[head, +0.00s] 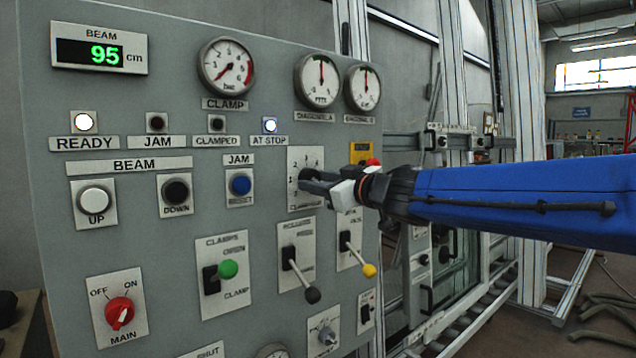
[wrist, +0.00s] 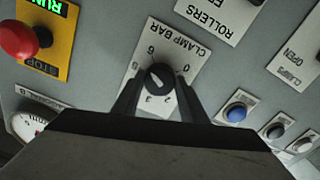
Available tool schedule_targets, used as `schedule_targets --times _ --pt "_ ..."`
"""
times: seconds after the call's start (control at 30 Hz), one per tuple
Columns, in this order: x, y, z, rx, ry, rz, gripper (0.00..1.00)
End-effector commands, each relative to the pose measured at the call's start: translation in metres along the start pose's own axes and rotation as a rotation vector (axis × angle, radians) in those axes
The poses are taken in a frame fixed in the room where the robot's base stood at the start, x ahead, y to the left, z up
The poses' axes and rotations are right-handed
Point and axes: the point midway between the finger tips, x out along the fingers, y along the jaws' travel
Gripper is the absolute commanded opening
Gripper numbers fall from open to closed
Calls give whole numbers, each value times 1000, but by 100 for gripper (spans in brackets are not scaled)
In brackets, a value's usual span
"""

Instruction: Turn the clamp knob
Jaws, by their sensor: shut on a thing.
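The clamp knob (wrist: 160,77) is a round black dial on a white plate (wrist: 183,57) marked CLAMP BAR with numbers around it, upside down in the wrist view. My gripper (wrist: 160,88) has a dark finger on each side of the knob and is shut on it. The knob's exact setting is hard to read. In the head view my gripper (head: 311,183) reaches in from the right to the same plate (head: 305,158), and its fingers mostly hide the knob. The CLAMP gauge (head: 227,66) has its red needle pointing to the lower left.
A red stop button (wrist: 17,39) on a yellow plate is close by. Two levers, with black (head: 312,295) and yellow (head: 369,270) tips, stick out below my gripper. A blue reset button (head: 240,185) lies to the left. The display (head: 100,53) reads 95 cm.

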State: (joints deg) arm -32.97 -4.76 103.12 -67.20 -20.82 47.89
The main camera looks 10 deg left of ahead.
Motion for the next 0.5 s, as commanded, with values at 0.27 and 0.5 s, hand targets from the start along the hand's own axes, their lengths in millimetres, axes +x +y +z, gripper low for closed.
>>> schedule_targets --times 0.27,0.5 --pt "0 1 0 -262 -1 0 16" --pt "0 1 0 -490 -1 0 16"
